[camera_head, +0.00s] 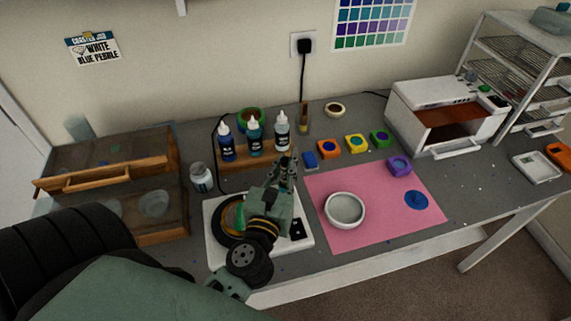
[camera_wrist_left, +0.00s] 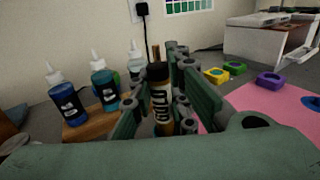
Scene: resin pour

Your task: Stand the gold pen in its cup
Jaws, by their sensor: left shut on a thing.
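My left gripper (camera_head: 286,172) is above the right part of a white board near the front of the bench. In the left wrist view it is shut on the gold pen (camera_wrist_left: 161,102), which has a black top and a gold body with dark lettering and looks about upright. The pen cannot be made out clearly in the head view. A small clear cup (camera_head: 303,127) with a brown stick in it stands farther back, right of the bottles; I take it for the pen's cup. In the wrist view the pen and fingers mostly hide it. My right gripper is not in view.
Blue, teal and clear bottles (camera_head: 254,138) stand on a wooden rack behind the gripper. A pink mat (camera_head: 375,222) with a white round dish (camera_head: 345,211) lies to the right. Small coloured pots (camera_head: 356,144) stand behind it. A jar (camera_head: 202,178) is at left.

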